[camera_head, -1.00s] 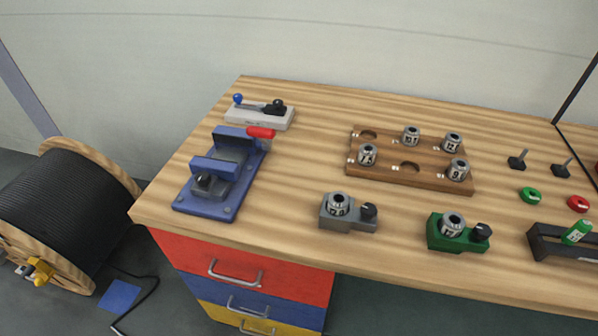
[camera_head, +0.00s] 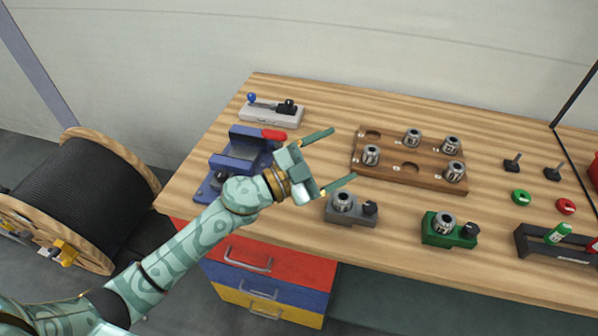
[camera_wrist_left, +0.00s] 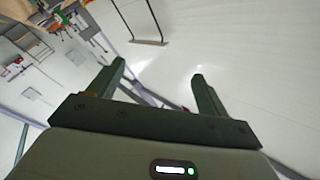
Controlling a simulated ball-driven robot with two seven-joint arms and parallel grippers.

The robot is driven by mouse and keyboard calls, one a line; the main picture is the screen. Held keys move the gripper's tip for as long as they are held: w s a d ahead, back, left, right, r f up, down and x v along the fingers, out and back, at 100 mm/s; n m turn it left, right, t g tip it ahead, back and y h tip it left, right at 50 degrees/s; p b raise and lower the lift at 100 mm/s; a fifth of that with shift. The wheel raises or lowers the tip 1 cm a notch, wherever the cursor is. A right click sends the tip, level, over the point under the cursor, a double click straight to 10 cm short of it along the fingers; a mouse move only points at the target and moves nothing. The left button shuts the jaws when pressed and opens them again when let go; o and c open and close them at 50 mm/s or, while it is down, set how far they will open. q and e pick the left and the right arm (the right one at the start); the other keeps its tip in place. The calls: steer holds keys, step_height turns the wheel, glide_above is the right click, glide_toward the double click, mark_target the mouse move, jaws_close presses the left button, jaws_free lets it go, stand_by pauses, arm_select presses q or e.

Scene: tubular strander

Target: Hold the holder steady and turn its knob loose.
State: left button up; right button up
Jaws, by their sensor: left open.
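A grey holder (camera_head: 343,214) with a metal die in it and a black knob (camera_head: 370,208) on its right side stands near the table's front edge. A green holder (camera_head: 437,236) with a metal die and its own black knob (camera_head: 470,230) stands to its right. My left gripper (camera_head: 344,153) is open and empty above the table, just behind and above the grey holder. Its open fingers also show in the left wrist view (camera_wrist_left: 160,85), where no holder shows. My right gripper is not in view.
A wooden rack (camera_head: 388,176) with several dies lies behind the holders. A blue fixture (camera_head: 210,187) with a red handle is at left, partly hidden by my left arm. A grey toggle block (camera_head: 268,113) is behind it. A black rack (camera_head: 530,245) stands at right.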

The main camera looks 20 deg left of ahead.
arm_select(q)
steer(key=d+f+m+g+h, duration=0.1)
steer(key=d+f+m+g, duration=0.15)
steer(key=g, duration=0.35)
steer(key=n+g+y, duration=0.2)
steer(key=g+y, duration=0.4)
steer(key=g, duration=0.1)
glide_toward(331, 203)
steer(key=shift+m, duration=0.25)
steer(key=b+x, duration=0.1)
steer(key=x, duration=0.1)
steer(key=b+x, duration=0.1)
steer(key=x, duration=0.1)
steer(key=b+x, duration=0.2)
steer(key=shift+w+a+f, duration=0.3)
steer(key=shift+w+a, duration=0.05)
steer(key=shift+x, duration=2.25)
steer(key=shift+d+r, duration=0.15)
steer(key=c, duration=1.4)
steer(key=shift+c, duration=0.2)
